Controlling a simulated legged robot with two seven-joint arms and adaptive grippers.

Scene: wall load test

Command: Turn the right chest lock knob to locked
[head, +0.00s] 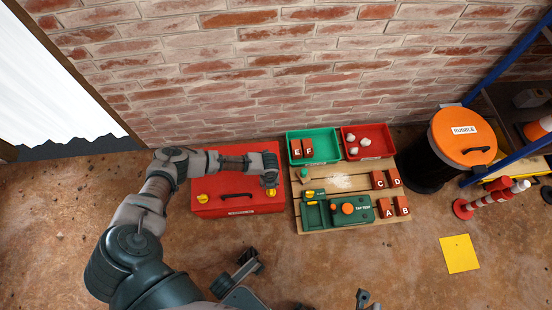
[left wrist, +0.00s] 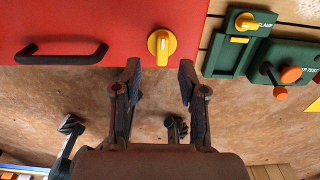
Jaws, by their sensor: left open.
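The red chest (head: 228,209) stands against the brick wall, with a black handle on it. Its right lock knob (head: 271,192) is yellow and lies just below my left gripper (head: 270,179) in the head view. In the left wrist view the right lock knob (left wrist: 162,46) has its grip bar pointing up and down the picture. My left gripper (left wrist: 160,74) is open and empty there, its two fingertips apart on either side of the knob's line and short of it. A second yellow knob (head: 202,198) sits at the chest's left.
Right of the chest is a wooden board (head: 339,181) with a green tray (head: 291,157), a red tray (head: 386,151), lettered blocks and a green test unit (head: 350,218). A rubble bin (head: 464,137) stands further right. Bare floor lies in front.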

